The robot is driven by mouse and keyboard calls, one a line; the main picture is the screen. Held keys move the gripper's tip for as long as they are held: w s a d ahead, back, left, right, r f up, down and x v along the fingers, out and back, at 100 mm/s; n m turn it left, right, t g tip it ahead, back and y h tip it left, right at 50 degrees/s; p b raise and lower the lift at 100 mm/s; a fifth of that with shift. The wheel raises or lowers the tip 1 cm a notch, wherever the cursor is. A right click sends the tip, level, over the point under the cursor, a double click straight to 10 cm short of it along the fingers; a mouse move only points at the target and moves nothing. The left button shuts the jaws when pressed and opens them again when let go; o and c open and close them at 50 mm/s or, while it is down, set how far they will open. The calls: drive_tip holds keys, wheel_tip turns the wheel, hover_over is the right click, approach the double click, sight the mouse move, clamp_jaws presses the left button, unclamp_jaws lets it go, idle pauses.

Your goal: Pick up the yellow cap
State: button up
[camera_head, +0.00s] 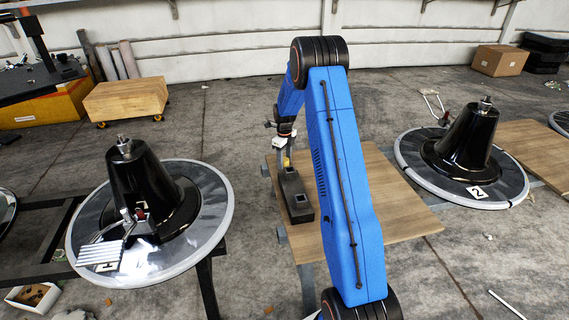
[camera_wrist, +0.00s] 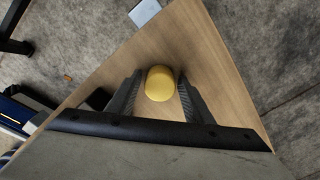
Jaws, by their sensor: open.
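The yellow cap (camera_wrist: 160,83) shows in the wrist view as a smooth, rounded yellow piece over the wooden table (camera_wrist: 206,60). My gripper (camera_wrist: 159,88) is open, with one dark finger on each side of the cap. Small gaps seem to show beside it, so the fingers look apart from it. The cap's near end is close to the gripper's palm edge. In the head view a small yellow patch (camera_head: 286,162) shows below my wrist, above a black block (camera_head: 294,196) on the table. My blue arm hides part of the table there.
A black cone on a round disc (camera_head: 220,192) stands at the left, and a similar one (camera_head: 407,158) at the right. A wooden wheeled box (camera_head: 126,99) and a cardboard box (camera_head: 499,60) are farther back. The table's right part is bare.

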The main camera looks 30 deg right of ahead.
sight(285, 159)
drive_tip(key=c, duration=1)
drive_tip(key=shift+c, duration=0.2)
wheel_tip(285, 159, up, 18)
idle(0.5)
drive_tip(key=shift+s, duration=0.1)
